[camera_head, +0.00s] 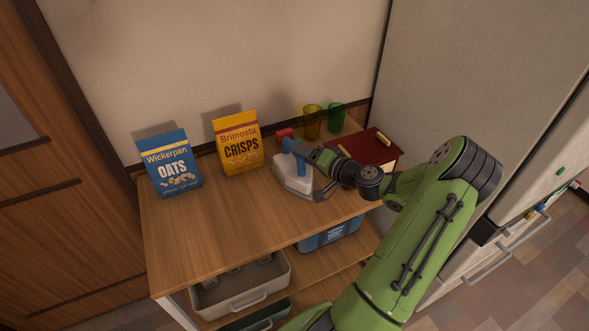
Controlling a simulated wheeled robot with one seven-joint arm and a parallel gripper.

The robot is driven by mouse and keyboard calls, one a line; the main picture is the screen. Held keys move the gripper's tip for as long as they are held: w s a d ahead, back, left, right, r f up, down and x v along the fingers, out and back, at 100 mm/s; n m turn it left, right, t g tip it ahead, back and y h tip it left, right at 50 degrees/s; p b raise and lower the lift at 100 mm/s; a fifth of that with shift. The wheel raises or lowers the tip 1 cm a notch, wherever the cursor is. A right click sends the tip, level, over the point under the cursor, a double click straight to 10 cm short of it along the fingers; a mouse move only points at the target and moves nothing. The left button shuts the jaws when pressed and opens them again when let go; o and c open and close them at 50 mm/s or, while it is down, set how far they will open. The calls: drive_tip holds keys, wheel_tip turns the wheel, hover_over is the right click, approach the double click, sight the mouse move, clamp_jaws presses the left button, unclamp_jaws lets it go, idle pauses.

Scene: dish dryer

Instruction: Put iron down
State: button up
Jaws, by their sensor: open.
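The iron (291,183), with a pale grey-white body and a blue handle, is on the wooden table (218,226), right of the crisps bag. Its body appears to rest on the tabletop, though its underside cannot be made out. My gripper (296,150) is at the top of the blue handle, reaching in from the right. It is open. The dark fingers overlap the handle in this view, so I cannot tell whether they touch it.
An oats bag (173,166) and a crisps bag (238,147) stand at the back left. A red object (285,134), a yellow glass (312,124) and a green glass (336,118) stand behind. The tabletop's front left is clear.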

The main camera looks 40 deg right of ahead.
drive_tip(key=x, duration=0.5)
drive_tip(key=shift+d+f, duration=0.15)
drive_tip(key=shift+d, duration=0.1)
clamp_jaws()
idle(0.9)
